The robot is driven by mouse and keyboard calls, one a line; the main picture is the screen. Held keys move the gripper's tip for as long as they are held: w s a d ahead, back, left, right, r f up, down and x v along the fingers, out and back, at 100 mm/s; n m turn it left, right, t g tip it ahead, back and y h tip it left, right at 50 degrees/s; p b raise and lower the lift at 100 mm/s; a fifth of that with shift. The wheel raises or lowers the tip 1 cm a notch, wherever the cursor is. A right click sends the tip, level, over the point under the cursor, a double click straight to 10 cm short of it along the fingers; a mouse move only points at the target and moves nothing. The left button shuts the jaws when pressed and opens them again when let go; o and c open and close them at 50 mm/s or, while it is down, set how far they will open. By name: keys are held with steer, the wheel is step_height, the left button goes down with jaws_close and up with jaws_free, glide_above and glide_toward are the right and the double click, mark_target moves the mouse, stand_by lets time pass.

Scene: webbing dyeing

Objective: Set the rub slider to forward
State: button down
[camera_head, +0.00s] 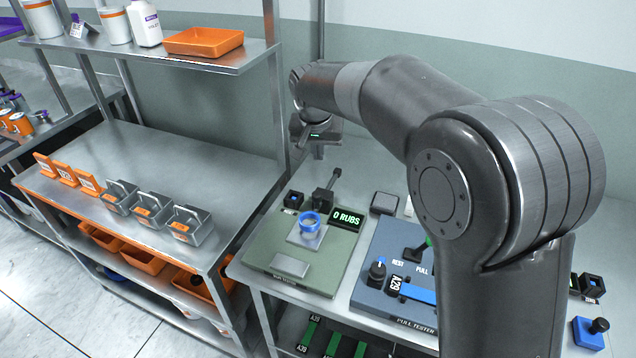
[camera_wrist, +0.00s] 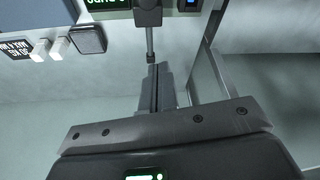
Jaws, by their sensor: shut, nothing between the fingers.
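The green rub tester (camera_head: 262,250) stands on the bench with a display reading "0 RUBS" (camera_head: 346,217). A black block with a dark rod and knob (camera_head: 324,196), which looks like the rub slider, sits at its back edge. The block and rod also show at the top of the wrist view (camera_wrist: 148,14). A blue ring (camera_head: 309,221) sits on a pale plate in front of it. My gripper (camera_head: 319,154) is above and behind the rod, pointing down. In the wrist view my shut, empty fingers (camera_wrist: 160,70) are close to the rod's end; contact cannot be told.
The blue-grey pull tester (camera_head: 385,290) stands to the right, partly behind my arm. A dark square pad (camera_head: 384,203) lies behind it. A metal shelf post (camera_head: 273,90) rises close to the left of my gripper. Metal bins (camera_head: 188,226) stand on the left bench.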

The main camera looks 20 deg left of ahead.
steer(key=shift+f, duration=0.1)
steer(key=x, duration=1)
steer(key=shift+s, duration=0.1)
steer(key=shift+s+d, duration=0.15)
steer(key=shift+s, duration=0.45)
steer(key=shift+s+d, duration=0.2)
steer(key=shift+s, duration=0.4)
steer(key=shift+s+d, duration=0.2)
steer(key=shift+s, duration=0.4)
steer(key=shift+s, duration=0.1)
steer(key=s, duration=1)
steer(key=shift+s, duration=0.85)
